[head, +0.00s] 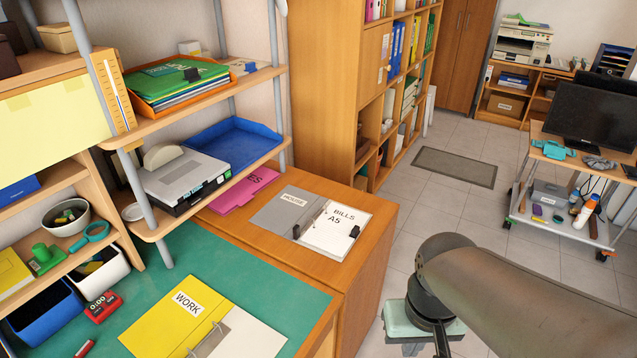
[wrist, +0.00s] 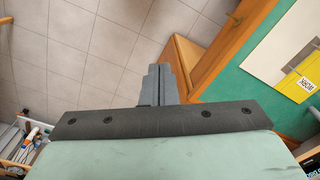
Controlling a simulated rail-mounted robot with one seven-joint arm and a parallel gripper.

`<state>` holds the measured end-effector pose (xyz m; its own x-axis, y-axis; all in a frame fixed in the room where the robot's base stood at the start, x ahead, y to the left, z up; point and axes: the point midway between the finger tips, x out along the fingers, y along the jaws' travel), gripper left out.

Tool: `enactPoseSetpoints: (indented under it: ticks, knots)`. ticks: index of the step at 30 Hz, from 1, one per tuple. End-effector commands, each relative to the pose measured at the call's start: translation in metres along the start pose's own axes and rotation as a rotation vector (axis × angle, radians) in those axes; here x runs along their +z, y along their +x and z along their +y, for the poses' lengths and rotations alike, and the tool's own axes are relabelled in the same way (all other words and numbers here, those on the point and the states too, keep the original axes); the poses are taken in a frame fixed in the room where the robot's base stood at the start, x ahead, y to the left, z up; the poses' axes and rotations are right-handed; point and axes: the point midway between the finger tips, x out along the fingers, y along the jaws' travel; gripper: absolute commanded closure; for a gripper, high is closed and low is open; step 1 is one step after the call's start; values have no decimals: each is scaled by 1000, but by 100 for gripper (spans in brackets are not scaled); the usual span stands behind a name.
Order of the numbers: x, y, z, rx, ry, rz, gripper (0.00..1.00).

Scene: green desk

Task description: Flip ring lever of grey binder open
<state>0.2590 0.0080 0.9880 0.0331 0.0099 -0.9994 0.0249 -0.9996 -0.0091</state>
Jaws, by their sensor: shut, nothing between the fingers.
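The grey binder (head: 286,212), labelled HOUSE, lies open on the wooden cabinet top in the head view. Its right side holds white pages marked BILLS A5 (head: 336,226). Small dark metal parts show along its spine, but the ring lever's position is too small to tell. My gripper (wrist: 159,72) is shut and empty in the wrist view, its grey fingers together over the tiled floor beside the wooden cabinet. In the head view its pale green hand shows below my arm, to the right of and nearer than the grey binder, clear of it; the fingertips are not distinguishable there.
A yellow binder (head: 180,316) labelled WORK lies open on the green desk (head: 262,274). A pink folder (head: 243,190) lies behind the grey binder. Shelves with a blue tray (head: 232,143) stand above the desk's back. Floor (head: 430,207) right of the cabinet is open.

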Motion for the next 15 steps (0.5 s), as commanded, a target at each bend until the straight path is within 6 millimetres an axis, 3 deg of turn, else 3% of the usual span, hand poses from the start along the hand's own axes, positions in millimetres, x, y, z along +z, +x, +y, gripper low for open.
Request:
enactPoseSetpoints:
  ticks: [8, 10, 13, 15]
  knots:
    - [-1, 1, 0, -2, 1, 0, 100]
    - [-8, 4, -3, -16, 11, 2, 100]
    - [-40, 17, -14, -76, 54, 11, 100]
    - [-78, 30, -27, -151, 106, 25, 100]
